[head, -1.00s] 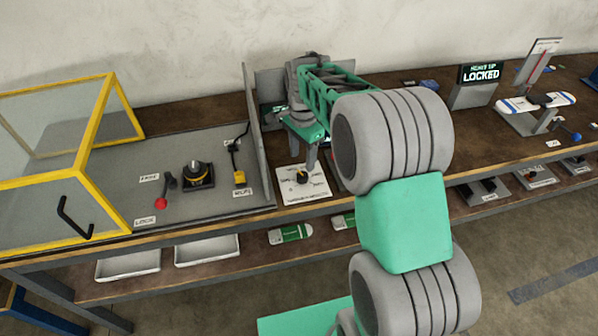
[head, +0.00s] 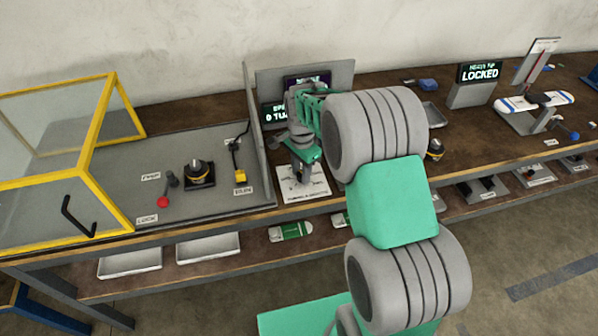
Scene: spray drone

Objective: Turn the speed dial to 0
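The white dial plate (head: 289,190) lies on the bench just right of the grey divider, with printed marks around its middle. The speed dial in the plate's middle is hidden behind my gripper. My gripper (head: 303,180) points down over the plate, with its fingers at the dial's place. Whether the fingers touch or grip the dial cannot be told. A dark display (head: 274,116) behind the plate shows green text with a "0" and letters cut off by my arm.
A grey divider (head: 255,125) stands close left of the plate. A "LOCKED" sign (head: 480,72) stands to the right.

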